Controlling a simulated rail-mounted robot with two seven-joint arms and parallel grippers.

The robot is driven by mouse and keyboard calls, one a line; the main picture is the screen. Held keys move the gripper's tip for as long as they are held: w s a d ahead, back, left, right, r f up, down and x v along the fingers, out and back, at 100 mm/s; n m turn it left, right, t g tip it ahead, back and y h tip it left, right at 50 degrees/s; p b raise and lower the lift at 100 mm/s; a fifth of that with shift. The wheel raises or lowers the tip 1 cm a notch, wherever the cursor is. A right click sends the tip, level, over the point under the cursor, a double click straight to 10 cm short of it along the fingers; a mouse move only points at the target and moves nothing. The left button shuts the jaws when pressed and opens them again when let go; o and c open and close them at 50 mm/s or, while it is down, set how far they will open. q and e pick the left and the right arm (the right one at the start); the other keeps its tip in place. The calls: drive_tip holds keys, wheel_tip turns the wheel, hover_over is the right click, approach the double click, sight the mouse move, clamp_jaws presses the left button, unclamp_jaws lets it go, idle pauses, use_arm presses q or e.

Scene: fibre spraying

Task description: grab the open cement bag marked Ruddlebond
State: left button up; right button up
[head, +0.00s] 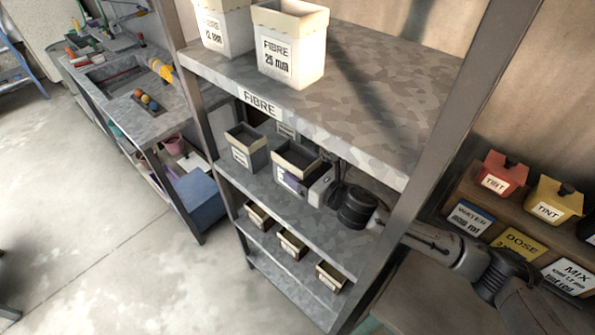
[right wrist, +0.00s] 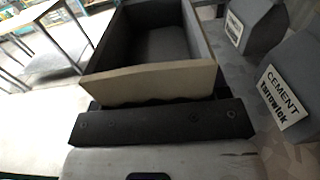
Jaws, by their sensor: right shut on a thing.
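An open grey bag with a cream folded rim (head: 297,158) is on the middle shelf in the head view. Its label is too small to read there. My right gripper (head: 328,162) reaches in from the right and is shut on this bag. In the right wrist view the open bag (right wrist: 150,84) fills the top middle, its near rim against my dark gripper (right wrist: 162,122); no label on it shows. Another open bag (head: 246,148) stands to its left, its label unreadable. A closed bag marked CEMENT Tarrowlok (right wrist: 290,85) stands at right. My left gripper is not in view.
The upper shelf (head: 370,105) holds FIBRE tubs, one marked 25 mm (head: 291,45). A rack post (head: 440,130) stands close to my right arm. Small bins (head: 292,243) line the lower shelf. Red (head: 499,175) and yellow (head: 555,200) TINT containers stand at right.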

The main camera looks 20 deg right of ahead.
sight(317, 163)
drive_tip(key=s+d+r, duration=0.2)
drive_tip(key=s+d+r+p, duration=0.1)
drive_tip(key=s+d, duration=0.1)
drive_tip(key=shift+s+r, duration=0.15)
drive_tip(key=shift+r, duration=0.2)
drive_tip(key=s+d+r, duration=0.2)
drive_tip(key=s+d, duration=0.1)
drive_tip(key=shift+s+r+p, duration=0.15)
drive_tip(key=shift+r+p, duration=0.15)
drive_tip(key=shift+r, duration=0.05)
